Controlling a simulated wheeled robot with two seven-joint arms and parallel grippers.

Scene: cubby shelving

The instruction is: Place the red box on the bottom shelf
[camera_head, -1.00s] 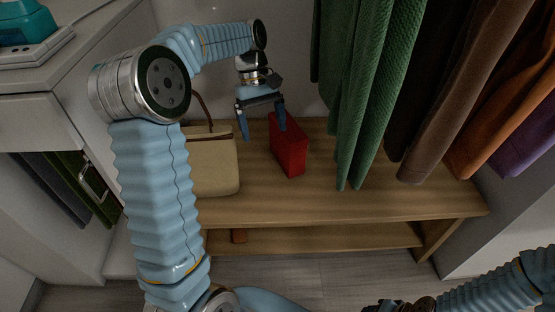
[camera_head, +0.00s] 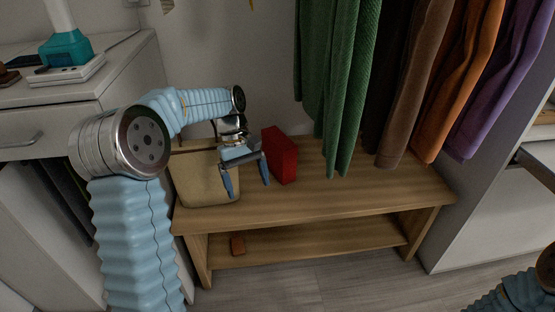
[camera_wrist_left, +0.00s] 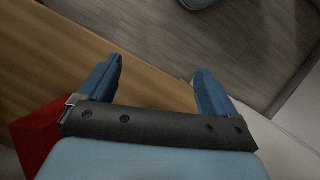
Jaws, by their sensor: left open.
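The red box (camera_head: 280,156) stands upright on the top board of the wooden shelf unit (camera_head: 330,199), just left of the green garment. It also shows at the lower left of the left wrist view (camera_wrist_left: 38,135), partly hidden behind my gripper. My left gripper (camera_head: 247,184) is open and empty, beside the box on its left and in front of the beige bag. In the left wrist view its fingers (camera_wrist_left: 158,88) are apart with nothing between them. My right gripper is not in view.
A beige bag (camera_head: 205,180) stands left of the box, close to my left gripper. Garments, including a green one (camera_head: 345,100), hang over the right of the top board. The bottom shelf's middle and right are clear. A white drawer cabinet (camera_head: 110,99) stands at left.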

